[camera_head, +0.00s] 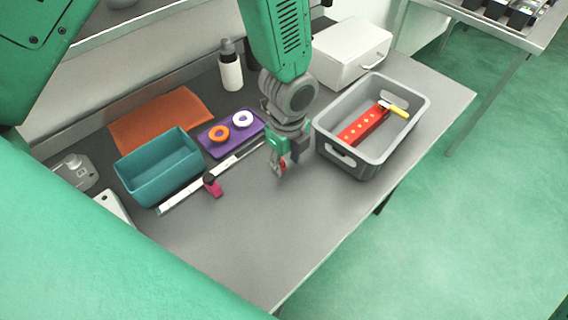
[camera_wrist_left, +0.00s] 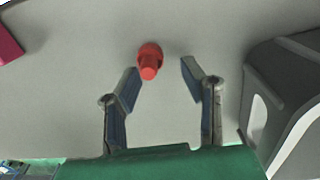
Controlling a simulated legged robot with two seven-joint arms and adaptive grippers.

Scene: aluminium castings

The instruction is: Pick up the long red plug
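The red plug (camera_wrist_left: 149,62) stands on the grey worktop in the left wrist view, with a wider collar and a narrower end. In the head view a bit of red (camera_head: 283,166) shows at my left gripper's fingers, largely hidden by them. My left gripper (camera_head: 287,163) points down over the worktop. In the left wrist view its two fingers (camera_wrist_left: 161,76) are open, with the plug near the left fingertip and a clear gap to the right one. I cannot tell whether the left finger touches it. My right gripper is not in view.
A grey crate (camera_head: 343,172) holding a red bar (camera_head: 364,125) stands close right of the gripper. To the left are a pink-and-black item (camera_head: 213,187), a steel ruler (camera_head: 190,195), a teal bin (camera_head: 160,183) and a purple tray (camera_head: 222,148). The front worktop is clear.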

